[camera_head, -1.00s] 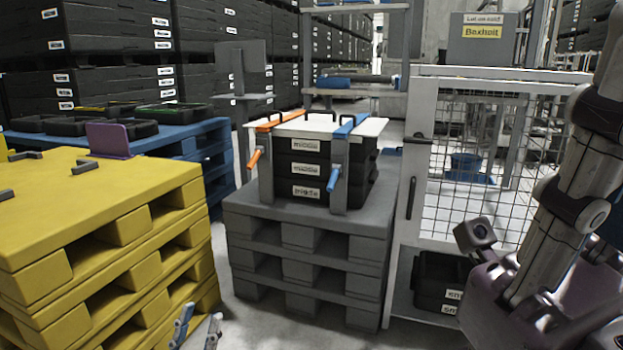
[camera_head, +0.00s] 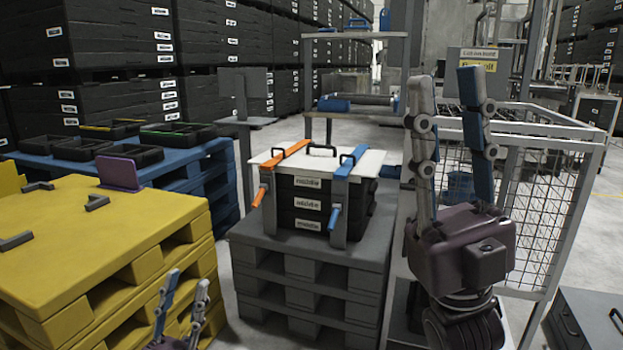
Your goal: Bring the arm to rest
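My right gripper (camera_head: 446,82) stands upright at the right of the head view, fingers pointing up and spread apart. It is open with nothing between the fingers, in front of the mesh cage. My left gripper (camera_head: 187,284) shows at the bottom left, fingers up, apart and empty. It is in front of the yellow pallet stack. My arms are mostly out of the picture.
Black trays (camera_head: 306,204) under a white lid (camera_head: 317,161), with orange and blue straps, stand on a grey pallet stack (camera_head: 303,250). The yellow pallets (camera_head: 150,229) are at left. The mesh cage (camera_head: 548,190) is behind my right gripper. A grey box (camera_head: 590,330) lies bottom right.

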